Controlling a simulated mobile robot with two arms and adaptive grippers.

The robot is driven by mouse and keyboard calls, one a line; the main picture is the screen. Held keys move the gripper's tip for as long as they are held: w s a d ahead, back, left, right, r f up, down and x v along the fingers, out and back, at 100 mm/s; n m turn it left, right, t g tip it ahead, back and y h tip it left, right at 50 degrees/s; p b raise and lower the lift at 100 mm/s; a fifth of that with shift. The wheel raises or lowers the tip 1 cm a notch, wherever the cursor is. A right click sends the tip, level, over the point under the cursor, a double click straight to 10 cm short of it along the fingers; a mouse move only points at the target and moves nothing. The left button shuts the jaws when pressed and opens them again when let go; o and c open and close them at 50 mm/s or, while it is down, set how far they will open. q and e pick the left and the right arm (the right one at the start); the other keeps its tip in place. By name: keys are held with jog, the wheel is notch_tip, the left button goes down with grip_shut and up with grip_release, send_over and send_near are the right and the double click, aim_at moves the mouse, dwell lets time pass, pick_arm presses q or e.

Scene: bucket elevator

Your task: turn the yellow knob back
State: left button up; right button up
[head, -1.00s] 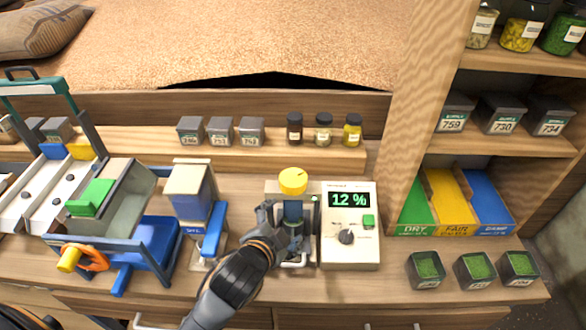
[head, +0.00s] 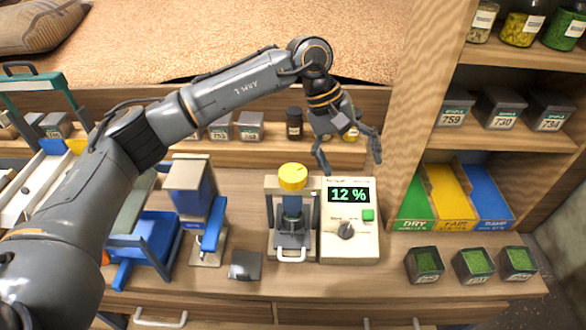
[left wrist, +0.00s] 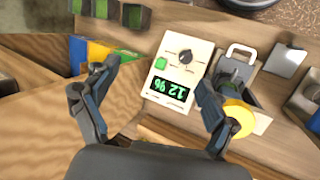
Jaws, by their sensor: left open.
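The knob also shows at the lower right of the left wrist view (left wrist: 238,118). My left gripper (head: 350,163) is open and empty, raised above and to the right of the knob, over the meter's top edge. Its fingers also show in the left wrist view (left wrist: 152,82), one partly in front of the press. The knob is apart from the fingers in the head view. My right gripper is not in view.
A dark square piece (head: 245,265) lies left of the press. A blue-and-grey device (head: 192,205) stands behind it. Three sample boxes (head: 474,266) stand at right before the coloured slots (head: 447,196). Small jars (head: 294,125) stand on the back ledge.

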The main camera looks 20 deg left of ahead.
aim_at(293, 172)
pick_arm(q)
jog(key=w+a+r+m+y, duration=0.1)
jog(key=a+r+y, duration=0.15)
jog(key=a, duration=0.45)
jog(key=w+a+r+y, duration=0.2)
jog(key=a+y, duration=0.1)
jog(key=a, duration=0.3)
jog(key=shift+t, duration=0.3)
notch_tip(293, 172, down, 13)
jog(key=p, duration=0.5)
jog(key=shift+s+r, duration=0.1)
jog(key=shift+r, duration=0.05)
jog(key=shift+f, duration=0.55)
jog(key=c, duration=1.1)
jog(key=shift+c, duration=0.2)
